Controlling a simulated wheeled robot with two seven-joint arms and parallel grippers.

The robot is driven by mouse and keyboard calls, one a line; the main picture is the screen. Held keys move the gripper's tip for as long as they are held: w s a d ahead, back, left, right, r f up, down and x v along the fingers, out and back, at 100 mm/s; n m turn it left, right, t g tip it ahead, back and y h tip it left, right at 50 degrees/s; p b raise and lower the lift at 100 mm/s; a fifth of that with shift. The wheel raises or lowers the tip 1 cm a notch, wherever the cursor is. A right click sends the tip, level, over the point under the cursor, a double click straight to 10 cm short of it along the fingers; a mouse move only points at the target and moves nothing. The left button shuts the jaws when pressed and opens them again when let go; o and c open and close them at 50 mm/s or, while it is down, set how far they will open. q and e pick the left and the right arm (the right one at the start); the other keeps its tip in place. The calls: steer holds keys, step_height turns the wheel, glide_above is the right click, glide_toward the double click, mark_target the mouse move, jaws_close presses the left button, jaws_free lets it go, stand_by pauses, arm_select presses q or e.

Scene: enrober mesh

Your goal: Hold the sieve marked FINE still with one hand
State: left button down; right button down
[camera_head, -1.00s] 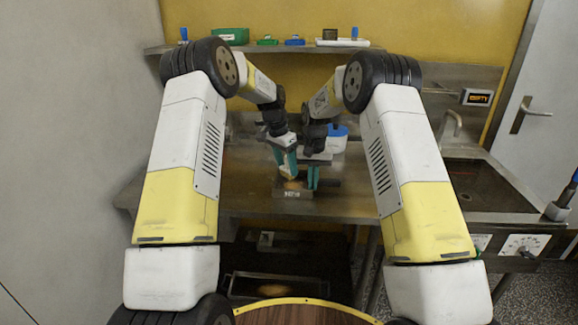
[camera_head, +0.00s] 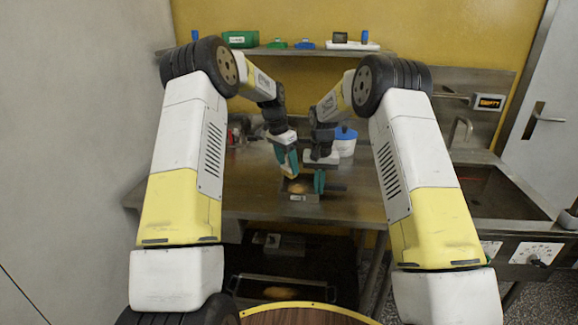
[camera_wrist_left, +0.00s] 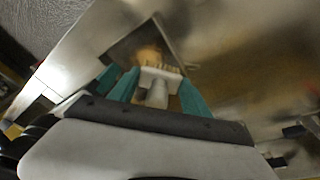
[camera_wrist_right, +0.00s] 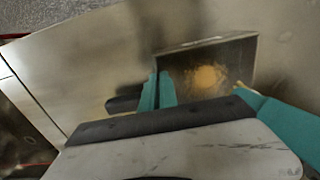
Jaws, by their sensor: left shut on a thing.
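The sieve (camera_head: 300,197) is a shallow grey box on the steel table, with a small white label too small to read. Tan powder lies in it, also seen in the right wrist view, where the sieve's wall (camera_wrist_right: 200,43) shows. A dark handle (camera_wrist_right: 122,104) sticks out at its side. My left gripper (camera_head: 290,165) is above the sieve, shut on a white brush (camera_wrist_left: 157,84) whose bristles point toward the powder. My right gripper (camera_wrist_right: 212,103) is open, its fingers well apart beside the sieve. Whether a finger touches the sieve or handle I cannot tell.
A white tub with a blue lid (camera_head: 345,143) stands behind my right gripper. A shelf (camera_head: 300,50) with small items runs along the back wall. A sink (camera_head: 490,190) is at right. A tray (camera_head: 278,292) sits below the table. The table left of the sieve is mostly clear.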

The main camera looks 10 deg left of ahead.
arm_select(q)
steer(key=shift+w+d+v, duration=0.1)
steer(key=shift+d+v, duration=0.1)
steer(key=shift+v, duration=0.65)
steer(key=shift+w+d+v, duration=0.1)
steer(key=shift+d+v, duration=0.05)
steer(key=shift+v, duration=0.7)
steer(key=shift+w+d+v, duration=0.1)
steer(key=shift+d+v, duration=0.1)
steer(key=shift+v, duration=0.7)
steer(key=shift+r, duration=0.15)
steer(key=shift+d+v, duration=0.15)
steer(key=shift+v, duration=0.55)
steer(key=shift+d+v, duration=0.15)
steer(key=shift+v, duration=0.6)
steer(key=shift+w, duration=0.1)
steer(key=shift+a, duration=0.15)
